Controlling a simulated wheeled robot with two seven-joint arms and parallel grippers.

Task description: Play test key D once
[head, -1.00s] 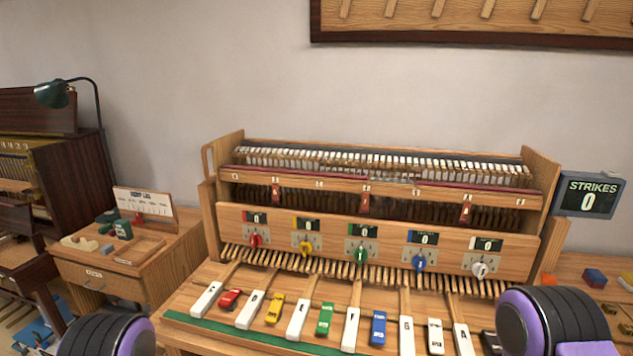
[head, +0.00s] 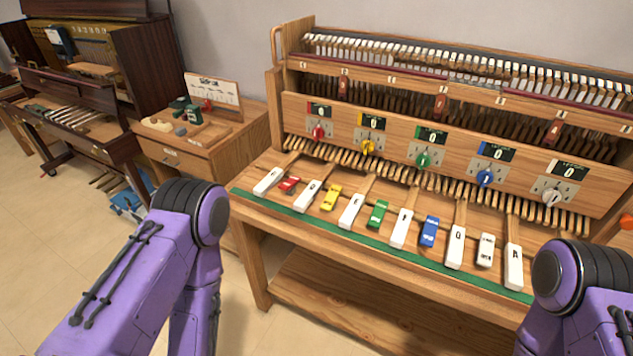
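A row of white test keys lies along the front of the wooden bench in the head view. The D key (head: 307,196) is the second from the left, between a red block (head: 289,185) and a yellow block (head: 331,198); its letter is hard to read now. The C key (head: 268,181) is to its left and the E key (head: 350,211) to its right. Nothing touches the D key. Parts of both my purple arms show, left of and in front of the bench and at the lower right. Neither gripper is in view.
The wooden bench (head: 385,312) carries a piano action with coloured knobs, such as the yellow knob (head: 368,147), below small displays reading 0. A green strip (head: 380,241) runs along its front edge. A wooden side cabinet (head: 185,160) and an upright piano (head: 90,150) stand left.

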